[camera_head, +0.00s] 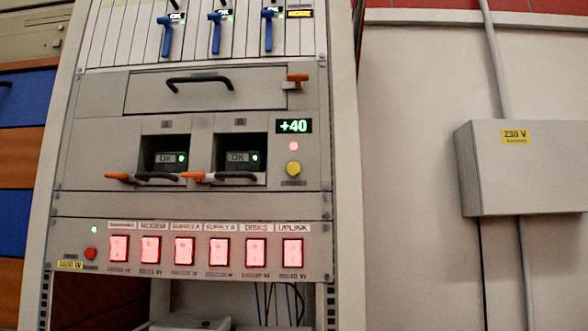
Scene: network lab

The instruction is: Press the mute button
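A round yellow button (293,169) sits on the right side of the rack's middle panel, with a small label under it too blurred to read. A lit red lamp (293,146) and a green "+40" display (294,126) are above it. A round red button (90,253) is at the left end of the lower panel, below a small green light. I cannot read which button is marked mute. Neither of my grippers is in view.
Several red-lit switches (184,250) line the lower panel. Two bays with dark, orange-tipped handles (211,176) protrude left of the yellow button. Blue levers (216,34) are above. A grey 230 V box (528,166) hangs on the right wall.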

